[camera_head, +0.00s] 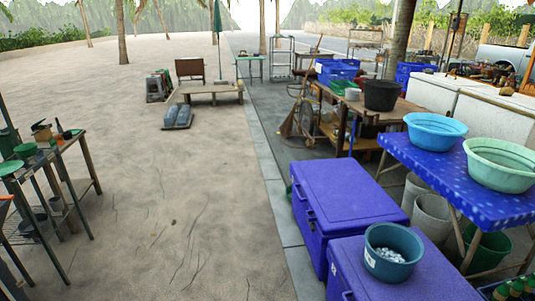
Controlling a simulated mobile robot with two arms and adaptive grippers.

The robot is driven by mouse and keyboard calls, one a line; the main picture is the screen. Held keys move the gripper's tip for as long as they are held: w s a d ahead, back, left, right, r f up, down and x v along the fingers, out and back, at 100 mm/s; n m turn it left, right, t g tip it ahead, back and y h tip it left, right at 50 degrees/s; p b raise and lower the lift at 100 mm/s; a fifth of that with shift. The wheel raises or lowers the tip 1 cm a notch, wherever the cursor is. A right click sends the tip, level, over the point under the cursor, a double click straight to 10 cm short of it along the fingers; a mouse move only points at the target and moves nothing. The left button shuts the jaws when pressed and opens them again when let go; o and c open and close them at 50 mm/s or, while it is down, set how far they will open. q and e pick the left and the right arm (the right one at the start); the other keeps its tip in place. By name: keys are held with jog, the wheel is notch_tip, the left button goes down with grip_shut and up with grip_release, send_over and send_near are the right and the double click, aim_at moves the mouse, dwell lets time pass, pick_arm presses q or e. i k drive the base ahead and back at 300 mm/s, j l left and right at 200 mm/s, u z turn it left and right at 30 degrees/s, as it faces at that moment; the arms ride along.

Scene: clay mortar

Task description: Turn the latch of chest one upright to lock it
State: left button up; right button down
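Two blue-purple chests stand at the lower right, both with lids down. The farther chest (350,195) has small latches on its left side, one of them a latch (311,219) near the front corner. The nearer chest (345,262) is cut off by the bottom edge, with a partly visible latch (347,295) low on its left side. I cannot tell which is chest one, and the latches are too small to read their angle. Neither of my grippers is in view.
A teal bucket (393,245) with pale pieces inside stands on the nearer chest. A blue-covered table (440,178) with two basins is to the right. A metal shelf table (85,160) is at the left. Sandy ground (190,220) between them is clear.

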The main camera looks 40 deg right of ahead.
aim_at(310, 224)
jog(key=i+l+z, duration=0.2)
jog(key=i+z, duration=0.2)
jog(key=i+l+z, duration=0.1)
jog(key=i+z, duration=0.35)
jog(key=i+j+z, duration=0.1)
jog(key=i+z, duration=0.3)
jog(key=i+j+z, duration=0.2)
jog(key=i+z, duration=0.2)
jog(key=i+j+u, duration=0.15)
jog(key=i, duration=0.2)
jog(key=i+j+u, duration=0.15)
jog(key=u, duration=0.35)
jog(key=i+l, duration=0.05)
